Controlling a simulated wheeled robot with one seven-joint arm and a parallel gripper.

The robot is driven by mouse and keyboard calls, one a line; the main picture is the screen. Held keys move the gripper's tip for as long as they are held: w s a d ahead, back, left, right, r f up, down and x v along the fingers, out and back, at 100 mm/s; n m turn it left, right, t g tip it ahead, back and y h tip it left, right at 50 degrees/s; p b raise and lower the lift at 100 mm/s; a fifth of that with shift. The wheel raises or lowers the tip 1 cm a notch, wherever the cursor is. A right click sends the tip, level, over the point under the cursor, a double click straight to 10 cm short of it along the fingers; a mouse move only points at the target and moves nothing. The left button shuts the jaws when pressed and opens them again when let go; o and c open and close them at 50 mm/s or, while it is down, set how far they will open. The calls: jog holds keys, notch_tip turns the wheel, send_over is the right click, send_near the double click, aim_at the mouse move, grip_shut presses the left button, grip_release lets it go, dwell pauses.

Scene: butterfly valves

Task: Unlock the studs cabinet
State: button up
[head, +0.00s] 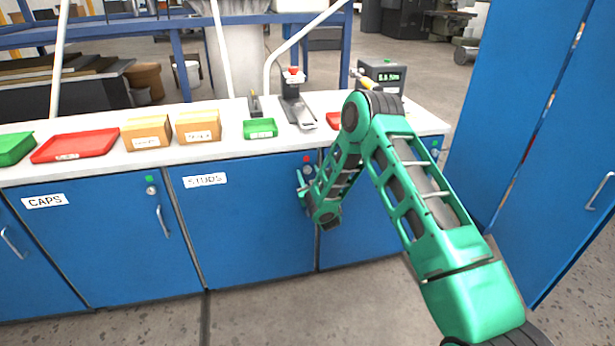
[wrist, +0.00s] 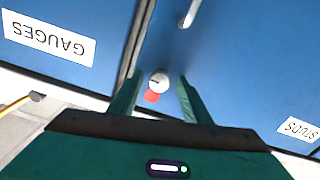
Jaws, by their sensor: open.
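The studs cabinet (head: 240,235) is a blue door under the white counter, with a STUDS label (head: 205,180); the label also shows upside down in the wrist view (wrist: 299,129). Its door is closed. At its upper right is a round silver lock (wrist: 159,79) with a dark mark on its face and a red indicator (wrist: 152,97) beside it; the indicator also shows in the head view (head: 307,158). My gripper (wrist: 160,84) is open, its two green fingers on either side of the lock in the picture. I cannot tell whether they touch it.
The studs door handle (wrist: 189,12) is past the lock. The GAUGES cabinet (wrist: 60,60) is beside the studs door. The CAPS cabinet (head: 100,240) has a green indicator (head: 149,179). Bins, boxes and a tool stand on the counter (head: 225,150). A tall blue cabinet (head: 560,180) stands right.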

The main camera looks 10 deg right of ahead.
jog(key=shift+c, duration=0.2)
jog(key=c, duration=1)
jog(key=n, duration=0.4)
jog(key=shift+n, duration=0.3)
jog(key=n, duration=0.4)
jog(key=shift+n, duration=0.3)
jog(key=n, duration=0.4)
jog(key=shift+a, duration=0.1)
jog(key=shift+n, duration=2.4)
